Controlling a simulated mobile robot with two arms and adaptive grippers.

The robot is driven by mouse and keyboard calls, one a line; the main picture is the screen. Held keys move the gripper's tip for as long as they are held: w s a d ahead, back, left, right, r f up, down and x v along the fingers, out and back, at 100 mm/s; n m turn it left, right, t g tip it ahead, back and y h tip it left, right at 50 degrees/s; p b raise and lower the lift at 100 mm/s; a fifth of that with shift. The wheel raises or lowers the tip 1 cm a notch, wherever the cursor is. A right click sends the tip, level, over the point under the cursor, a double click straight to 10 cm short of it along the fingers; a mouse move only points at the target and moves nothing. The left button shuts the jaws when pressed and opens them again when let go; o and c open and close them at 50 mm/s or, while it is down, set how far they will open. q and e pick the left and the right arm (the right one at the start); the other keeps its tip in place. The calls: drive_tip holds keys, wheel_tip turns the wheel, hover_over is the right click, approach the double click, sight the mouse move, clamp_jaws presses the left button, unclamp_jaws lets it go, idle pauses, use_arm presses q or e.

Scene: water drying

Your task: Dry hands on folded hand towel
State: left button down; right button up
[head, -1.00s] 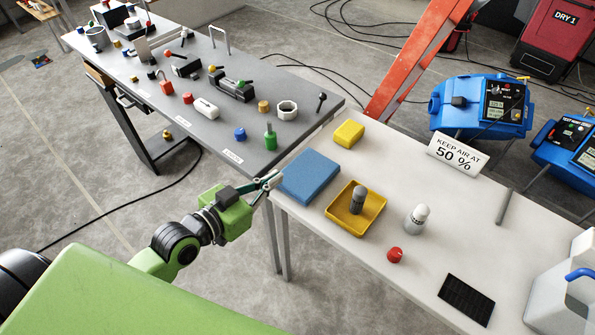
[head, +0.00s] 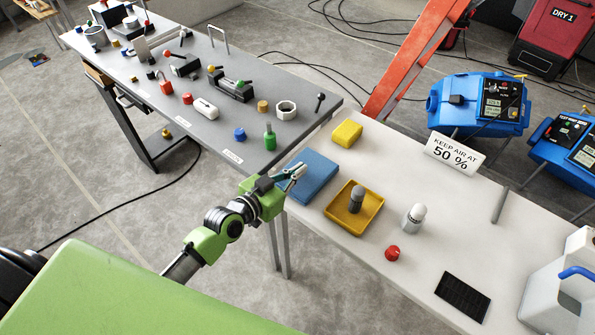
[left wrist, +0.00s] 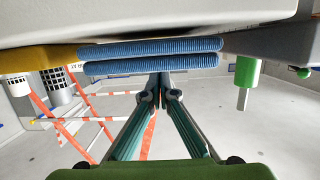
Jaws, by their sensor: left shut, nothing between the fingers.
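The folded hand towel (head: 316,181) is blue and lies flat near the left corner of the white table. In the left wrist view, which looks upside down, the towel (left wrist: 150,56) shows its two ribbed layers edge-on. My left gripper (head: 301,171) reaches in from the left, its fingertips at the towel's upper left part in the head view. In the left wrist view, its teal fingers (left wrist: 160,92) come together at the tips, shut and empty, close to the towel's edge. Contact with the towel cannot be told. My right gripper is not in view.
Near the towel are a yellow block (head: 347,133), a yellow tray (head: 336,214) holding a grey object, a white bottle (head: 414,218) and a red knob (head: 392,254). A grey bench (head: 300,113) with several parts adjoins. The white table's middle is mostly clear.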

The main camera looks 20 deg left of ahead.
use_arm(q)
drive_tip(key=shift+f, duration=0.3)
